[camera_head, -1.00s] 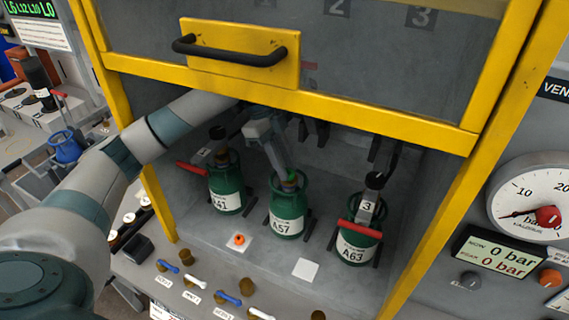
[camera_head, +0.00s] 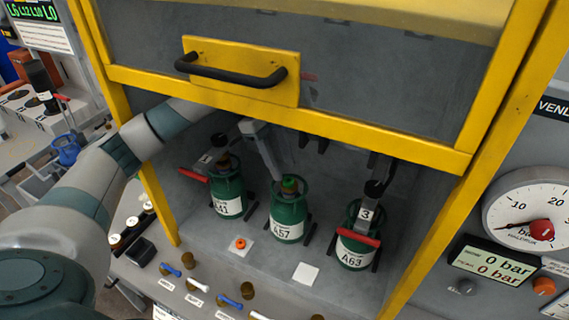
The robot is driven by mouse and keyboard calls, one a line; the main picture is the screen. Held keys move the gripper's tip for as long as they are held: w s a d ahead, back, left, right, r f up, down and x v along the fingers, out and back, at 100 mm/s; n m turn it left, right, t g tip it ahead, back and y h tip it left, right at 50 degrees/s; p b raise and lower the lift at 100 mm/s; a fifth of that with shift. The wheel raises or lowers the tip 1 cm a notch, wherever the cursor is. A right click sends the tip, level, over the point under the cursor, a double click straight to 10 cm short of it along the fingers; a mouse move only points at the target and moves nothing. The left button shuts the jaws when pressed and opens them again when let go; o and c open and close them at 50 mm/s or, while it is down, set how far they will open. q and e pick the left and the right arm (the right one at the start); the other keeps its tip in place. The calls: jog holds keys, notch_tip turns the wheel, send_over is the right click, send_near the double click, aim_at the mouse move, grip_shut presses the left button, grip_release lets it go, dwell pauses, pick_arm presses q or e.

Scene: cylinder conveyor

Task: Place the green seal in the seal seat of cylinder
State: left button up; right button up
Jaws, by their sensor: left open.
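The green seal (camera_head: 290,184) sits at the top of the middle green cylinder, A57 (camera_head: 288,222), inside the yellow-framed cabinet. Whether it is fully seated in the seal seat is too small to tell. My left arm reaches in from the left behind the yellow door frame. My left gripper (camera_head: 277,172) is open, just above and left of the green seal, with its fingers pointing down at the cylinder top. It looks clear of the seal, though the gap is tiny. My right gripper is not in view.
Cylinder A41 (camera_head: 228,196) stands left and cylinder A63 (camera_head: 357,246) right, each under a red-handled connector. An orange seal (camera_head: 240,243) lies on a white pad; another white pad (camera_head: 306,273) is bare. The raised yellow door's handle (camera_head: 232,70) hangs above my forearm.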

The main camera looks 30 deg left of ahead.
pick_arm(q)
jog(key=shift+p+v, duration=1.4)
jog(key=shift+v, duration=0.8)
jog(key=shift+r, duration=0.1)
jog(key=shift+d, duration=0.1)
